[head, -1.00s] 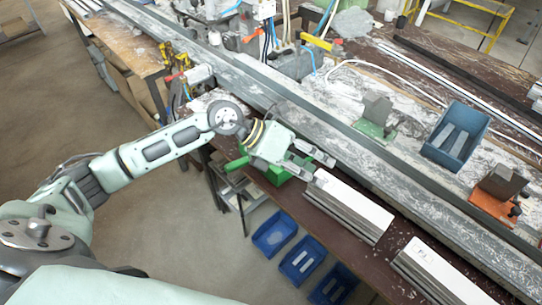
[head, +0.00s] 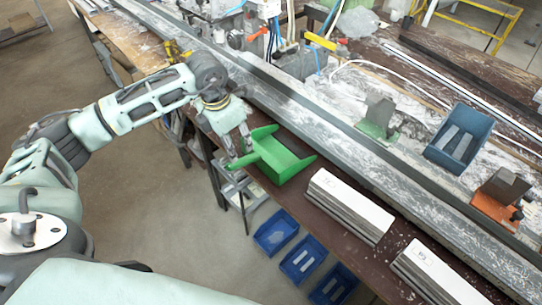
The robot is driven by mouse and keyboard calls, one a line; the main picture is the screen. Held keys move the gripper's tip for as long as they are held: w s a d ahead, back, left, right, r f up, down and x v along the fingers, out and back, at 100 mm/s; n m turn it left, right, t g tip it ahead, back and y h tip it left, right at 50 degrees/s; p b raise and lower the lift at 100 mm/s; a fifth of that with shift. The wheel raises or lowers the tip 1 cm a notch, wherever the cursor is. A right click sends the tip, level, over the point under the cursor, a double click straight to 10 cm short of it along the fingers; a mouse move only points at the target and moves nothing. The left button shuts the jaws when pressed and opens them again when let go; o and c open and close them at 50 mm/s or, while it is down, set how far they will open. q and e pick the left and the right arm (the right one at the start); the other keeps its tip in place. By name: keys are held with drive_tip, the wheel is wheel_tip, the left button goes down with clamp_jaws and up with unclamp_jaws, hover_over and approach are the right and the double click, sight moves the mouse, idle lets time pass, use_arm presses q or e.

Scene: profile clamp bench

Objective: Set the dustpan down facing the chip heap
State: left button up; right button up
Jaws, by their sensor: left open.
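The green dustpan (head: 283,158) lies on the brown front strip of the bench, left of the stacked white-topped bars. Its broad pan points right and its handle (head: 243,161) points left, towards the bench's front edge. My left gripper (head: 240,153) is open and points down at the handle end. I cannot tell whether its fingers touch the handle. Pale chips (head: 318,103) are scattered over the bench behind the long grey rail; I cannot make out one distinct heap. My right gripper is not in view.
The long grey rail (head: 345,142) runs behind the dustpan. Several blue bins (head: 276,233) sit below the front edge.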

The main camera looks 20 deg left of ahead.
sight(240, 160)
use_arm(q)
drive_tip(key=shift+w+f+b, duration=0.1)
drive_tip(key=shift+f+b, duration=0.45)
drive_tip(key=shift+f, duration=0.3)
drive_tip(key=f+b, duration=0.1)
drive_tip(key=f, duration=0.1)
drive_tip(key=f+b, duration=0.3)
drive_tip(key=f, duration=0.1)
drive_tip(key=shift+w+d, duration=0.25)
drive_tip(key=shift+w, duration=0.15)
drive_tip(key=shift+w+f+b, duration=0.15)
drive_tip(key=shift+f+b, duration=0.5)
drive_tip(key=shift+b, duration=0.1)
clamp_jaws()
drive_tip(key=shift+r, duration=0.15)
